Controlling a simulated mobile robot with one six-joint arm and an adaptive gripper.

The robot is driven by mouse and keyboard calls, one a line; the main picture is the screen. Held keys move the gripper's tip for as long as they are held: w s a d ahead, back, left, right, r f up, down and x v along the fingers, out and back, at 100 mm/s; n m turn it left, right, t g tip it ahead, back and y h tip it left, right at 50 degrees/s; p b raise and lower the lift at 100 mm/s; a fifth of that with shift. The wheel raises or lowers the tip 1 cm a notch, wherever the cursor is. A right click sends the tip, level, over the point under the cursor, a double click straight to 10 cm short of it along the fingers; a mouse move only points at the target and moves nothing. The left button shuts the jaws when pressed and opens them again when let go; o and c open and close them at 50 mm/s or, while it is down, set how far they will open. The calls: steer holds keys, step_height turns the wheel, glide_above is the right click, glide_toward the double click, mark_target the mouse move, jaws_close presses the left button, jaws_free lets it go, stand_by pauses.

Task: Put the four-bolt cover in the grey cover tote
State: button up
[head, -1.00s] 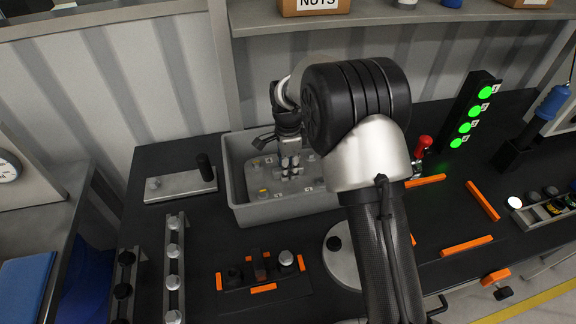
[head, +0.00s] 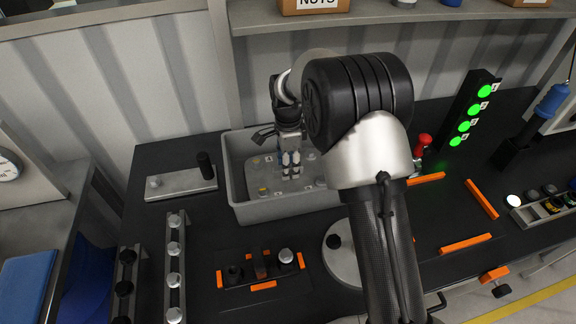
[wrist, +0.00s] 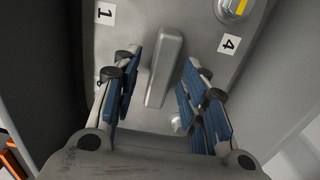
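The four-bolt cover (wrist: 210,70) is a grey plate with number labels, of which 1 and 4 show in the wrist view. It lies inside the grey cover tote (head: 285,209), mostly on the tote's floor as far as I can see. A raised grey bar handle (wrist: 165,68) stands on the cover. My gripper (wrist: 158,95) is open, with blue-padded fingers on either side of the handle and gaps visible beside it. In the head view my gripper (head: 291,165) is down inside the tote, over the cover. My arm hides the tote's right end.
A grey plate with a black knob (head: 182,184) lies left of the tote. A black fixture with orange strips (head: 262,270) and a round grey disc (head: 343,255) stand in front. Bolt rails (head: 174,265) are front left. A green-lit indicator tower (head: 470,115) stands right.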

steer(key=s+d+r+n+t+p, duration=0.1)
steer(key=s+d+r+n+p, duration=0.15)
steer(key=r, duration=0.75)
steer(key=s+d+r+n+p, duration=0.1)
steer(key=s+r, duration=0.2)
steer(key=r, duration=0.7)
steer(key=s+d+r+n+t, duration=0.1)
steer(key=s+d+r+n, duration=0.15)
steer(key=s, duration=0.25)
steer(key=s+d+r+n, duration=0.2)
steer(key=s+r, duration=0.2)
steer(key=s, duration=0.2)
steer(key=s+d+f+n+t, duration=0.1)
steer(key=s+n, duration=0.3)
steer(key=s, duration=0.4)
steer(key=s+d+f+n+t, duration=0.1)
steer(key=s+d+n, duration=0.1)
steer(key=s, duration=0.7)
steer(key=shift+s+d+n+t, duration=0.2)
steer(key=shift+d+n+t, duration=0.15)
steer(key=shift+n, duration=0.55)
